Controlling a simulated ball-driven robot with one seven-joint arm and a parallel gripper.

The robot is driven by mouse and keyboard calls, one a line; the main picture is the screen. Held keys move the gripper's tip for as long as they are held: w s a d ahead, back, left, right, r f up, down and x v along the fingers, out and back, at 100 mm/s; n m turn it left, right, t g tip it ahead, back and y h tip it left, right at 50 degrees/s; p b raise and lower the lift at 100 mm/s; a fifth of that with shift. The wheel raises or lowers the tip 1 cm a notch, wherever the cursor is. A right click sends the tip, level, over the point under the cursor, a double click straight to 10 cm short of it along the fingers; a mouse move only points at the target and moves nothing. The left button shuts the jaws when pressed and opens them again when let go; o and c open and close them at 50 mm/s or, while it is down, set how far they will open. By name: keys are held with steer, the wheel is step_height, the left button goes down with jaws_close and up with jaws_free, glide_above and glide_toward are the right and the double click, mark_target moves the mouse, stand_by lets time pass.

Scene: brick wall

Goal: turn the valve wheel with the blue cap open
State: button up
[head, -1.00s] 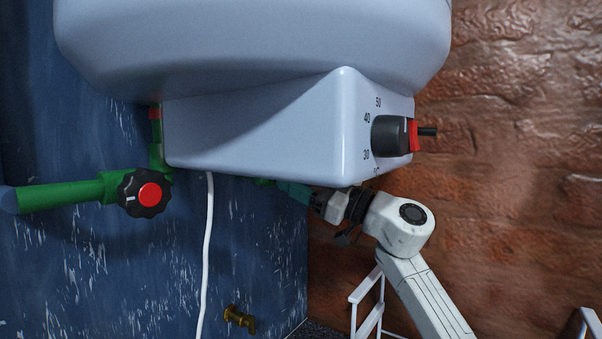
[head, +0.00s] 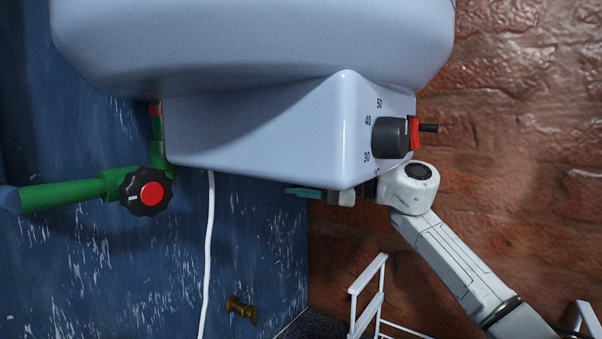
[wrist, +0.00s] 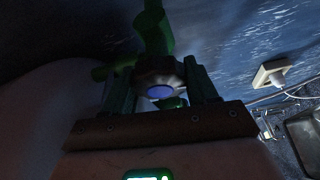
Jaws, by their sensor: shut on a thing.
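The valve wheel (wrist: 152,78) with the blue cap (wrist: 160,92) shows in the wrist view, dark and knobbed, on a green pipe (wrist: 153,28). My gripper (wrist: 159,82) has one finger on each side of the wheel and is shut on it. In the head view my gripper (head: 303,193) shows only in part below the white heater (head: 250,125); the blue-capped wheel is hidden there. Another valve wheel with a red cap (head: 151,193) is at the left on a green pipe (head: 65,195).
The heater hangs just above my gripper, with a black and red knob (head: 395,137) on its right side. A white cable (head: 208,255) hangs down the blue wall. A brass tap (head: 240,309) is low on that wall. A white rack (head: 367,295) stands at the lower right.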

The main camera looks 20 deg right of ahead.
steer(key=n, duration=0.2)
steer(key=n+g+h, duration=0.1)
steer(key=n, duration=0.1)
steer(key=shift+f+h, duration=0.15)
steer(key=shift+h, duration=0.15)
steer(key=n+h, duration=0.1)
steer(key=n, duration=0.2)
steer(key=shift+f+h, duration=0.15)
steer(key=shift+h, duration=0.15)
steer(key=n+h+b, duration=0.1)
steer(key=n, duration=0.2)
steer(key=shift+f+h, duration=0.15)
steer(key=shift+h, duration=0.25)
steer(key=shift+d+f+n+t+h+b, duration=0.1)
steer(key=shift+n+t+h+b, duration=0.65)
steer(key=shift+n, duration=0.85)
steer(key=o, duration=0.9)
steer(key=shift+w, duration=0.1)
steer(key=shift+o, duration=0.3)
steer(key=shift+d+r, duration=0.1)
steer(key=shift+r, duration=0.1)
